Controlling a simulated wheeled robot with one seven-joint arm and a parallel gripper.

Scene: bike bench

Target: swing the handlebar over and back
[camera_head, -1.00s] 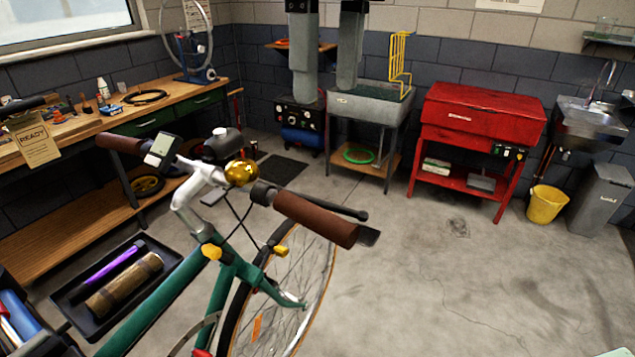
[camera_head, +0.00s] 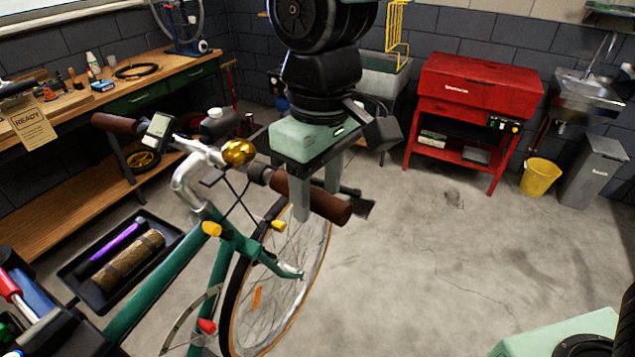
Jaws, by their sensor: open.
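The handlebar (camera_head: 188,165) of the green bike (camera_head: 160,285) stands at left centre, with a silver stem and two brown grips. Its left grip (camera_head: 116,124) points to the back left, its right grip (camera_head: 296,193) to the front right. A gold bell (camera_head: 238,152) and a small display (camera_head: 158,130) sit on the bar. My gripper (camera_head: 317,198) points down over the right grip with its jaws open. One finger shows in front of the grip, and the other is partly hidden behind it. I cannot tell whether either finger touches it.
A workbench (camera_head: 150,92) runs along the left wall. A black tray (camera_head: 75,270) with rolls lies below left. A red tool cabinet (camera_head: 478,90), a yellow bucket (camera_head: 540,178) and a grey bin (camera_head: 592,172) stand at the back right. The floor right of the bike is clear.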

